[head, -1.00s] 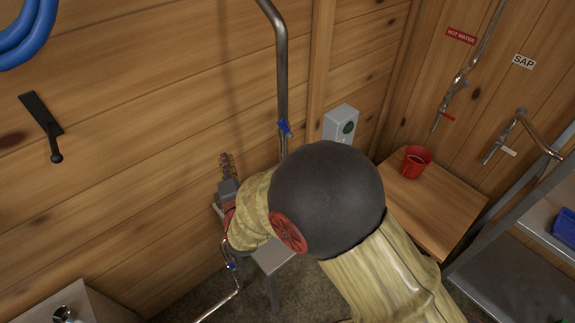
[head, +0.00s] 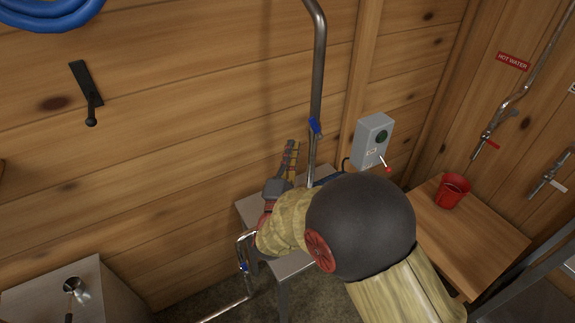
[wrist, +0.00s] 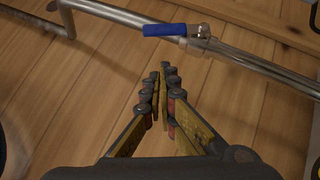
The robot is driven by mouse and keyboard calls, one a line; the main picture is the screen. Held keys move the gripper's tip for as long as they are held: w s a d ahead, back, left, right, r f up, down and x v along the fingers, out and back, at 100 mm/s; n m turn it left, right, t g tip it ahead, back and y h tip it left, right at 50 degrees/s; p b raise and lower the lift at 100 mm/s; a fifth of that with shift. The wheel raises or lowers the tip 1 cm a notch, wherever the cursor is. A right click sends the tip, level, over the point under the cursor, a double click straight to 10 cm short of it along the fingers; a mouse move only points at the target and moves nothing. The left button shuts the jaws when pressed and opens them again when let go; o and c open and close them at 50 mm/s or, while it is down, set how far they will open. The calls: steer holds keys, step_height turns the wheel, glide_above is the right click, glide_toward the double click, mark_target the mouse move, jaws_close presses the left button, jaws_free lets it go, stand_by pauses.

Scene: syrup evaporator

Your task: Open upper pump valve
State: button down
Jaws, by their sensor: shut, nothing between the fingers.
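The upper pump valve has a blue lever (head: 315,126) on the upright metal pipe against the wooden wall. In the wrist view the blue lever (wrist: 165,30) runs roughly along the pipe, with its metal valve body (wrist: 199,36) at its right end. My gripper (head: 291,146) is left of the pipe and slightly below the lever in the head view, apart from it. In the wrist view my gripper (wrist: 165,72) has its fingers together, empty, pointing toward the wall below the lever. My arm hides the lower part of the pipe.
A lower blue-handled valve (head: 243,267) is on the piping by the small metal table (head: 252,212). A grey switch box (head: 372,140) is right of the pipe. A red cup (head: 453,191) stands on a wooden table (head: 465,240). A black lever (head: 86,92) is on the wall.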

mark_target(310, 123)
steer(key=w+d+r, duration=0.2)
steer(key=w+d, duration=0.1)
steer(key=shift+w+r, duration=0.1)
steer(key=shift+r, duration=0.05)
stand_by(0.4)
steer(key=d+r+m+g+p, duration=0.1)
steer(key=p, duration=0.2)
steer(key=w+d+r+m+g+p, duration=0.1)
steer(key=m+p, duration=0.1)
steer(key=p, duration=0.1)
steer(key=shift+w+r+h, duration=0.15)
steer(key=shift+r+h, duration=0.25)
steer(key=shift+f, duration=0.15)
